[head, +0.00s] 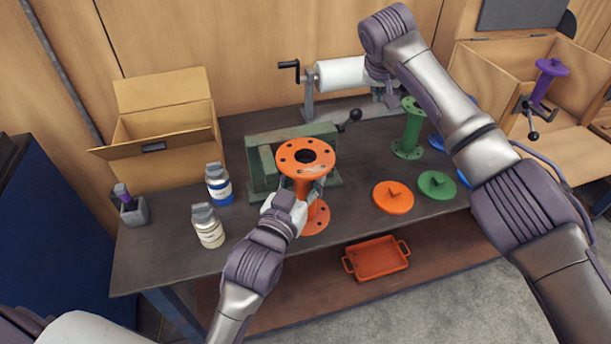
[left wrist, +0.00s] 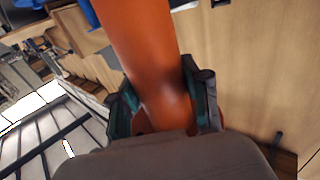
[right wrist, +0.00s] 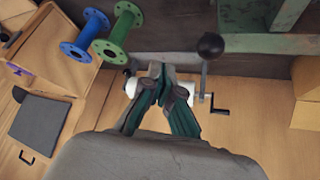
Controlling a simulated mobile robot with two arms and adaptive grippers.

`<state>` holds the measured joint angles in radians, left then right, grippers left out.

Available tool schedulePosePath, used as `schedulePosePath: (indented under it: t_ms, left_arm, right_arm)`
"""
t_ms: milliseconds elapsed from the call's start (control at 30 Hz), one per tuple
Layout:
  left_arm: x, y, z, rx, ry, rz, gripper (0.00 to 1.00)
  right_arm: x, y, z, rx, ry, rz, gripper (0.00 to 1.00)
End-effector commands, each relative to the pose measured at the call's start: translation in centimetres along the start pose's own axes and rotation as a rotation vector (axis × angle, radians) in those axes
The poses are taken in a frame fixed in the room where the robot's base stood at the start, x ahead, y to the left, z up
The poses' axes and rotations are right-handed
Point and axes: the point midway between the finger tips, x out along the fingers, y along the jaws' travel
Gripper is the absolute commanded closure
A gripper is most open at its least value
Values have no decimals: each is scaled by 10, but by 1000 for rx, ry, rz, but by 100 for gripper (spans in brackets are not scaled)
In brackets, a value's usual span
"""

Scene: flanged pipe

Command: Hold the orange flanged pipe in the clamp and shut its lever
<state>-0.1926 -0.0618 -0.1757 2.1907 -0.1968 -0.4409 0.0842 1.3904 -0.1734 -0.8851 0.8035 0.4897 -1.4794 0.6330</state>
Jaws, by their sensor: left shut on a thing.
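The orange flanged pipe (head: 305,160) stands upright in the head view, in front of the green clamp (head: 318,130) and partly covering it. My left gripper (head: 287,208) is shut on the pipe; the left wrist view shows the orange pipe (left wrist: 150,50) between its fingers. I cannot tell whether the lower flange touches the bench. The clamp's lever has a black ball (head: 355,114), up at the clamp's right end. In the right wrist view, my right gripper (right wrist: 162,72) has its fingertips together and empty, left of the lever ball (right wrist: 210,45).
Behind the clamp is a white roller (head: 343,74) with a black crank. A green flanged pipe (head: 410,130) stands to the right, with orange (head: 393,198) and green (head: 437,186) lidlike discs before it. Bottles (head: 208,226) and an open box (head: 165,130) are left.

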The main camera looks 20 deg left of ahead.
Motion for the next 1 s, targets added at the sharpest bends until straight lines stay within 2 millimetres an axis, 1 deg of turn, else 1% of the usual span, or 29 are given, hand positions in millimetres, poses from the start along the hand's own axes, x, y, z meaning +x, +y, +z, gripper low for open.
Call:
schedulePosePath:
  t_ms: [33,100,200,333,467,833,1000]
  left_arm:
    - [0,0,-2,0,6,0,100]
    - [0,0,-2,0,6,0,100]
    - [0,0,-2,0,7,0,100]
    - [0,0,-2,0,7,0,100]
    - [0,0,-3,0,7,0,100]
    - [0,0,-3,0,7,0,100]
    - [0,0,-3,0,7,0,100]
  right_arm:
    - [-14,-12,-6,8,15,-11,100]
    - [-27,-24,-10,22,29,-22,100]
    - [-40,-35,-14,36,40,-34,100]
    - [-47,-42,-15,45,46,-41,100]
    - [-44,-43,-13,47,47,-42,100]
    - [-16,-44,7,46,46,-41,100]
    - [-8,-45,12,47,48,-42,100]
